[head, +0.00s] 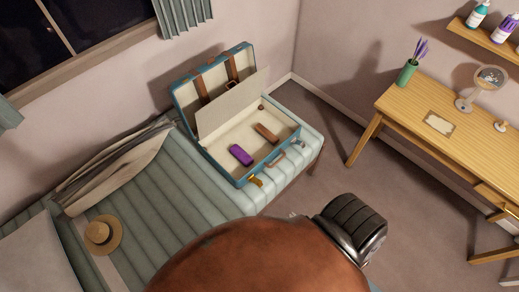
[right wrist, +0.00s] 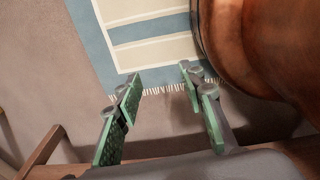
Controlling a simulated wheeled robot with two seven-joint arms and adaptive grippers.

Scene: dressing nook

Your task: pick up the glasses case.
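Two small oblong items lie apart inside the open blue suitcase (head: 238,182) in the head view: a purple one (head: 241,155) near its front left and a brown one (head: 267,133) further right. Either could be the glasses case; I cannot tell which from here. Both lie flat on the cream lining, with no gripper near them. My right gripper (right wrist: 160,80) shows in the right wrist view, its green-padded fingers apart and nothing between them. It is above the floor near a rug, away from the suitcase. My left gripper is not in view.
The suitcase lies on a green quilted bench bed (head: 170,186) with a rumpled striped cloth (head: 118,172) and straw hat (head: 102,235). A wooden desk (head: 455,140) stands at the right, with bare floor between. A fringed blue and cream rug (right wrist: 125,75) lies below my right gripper.

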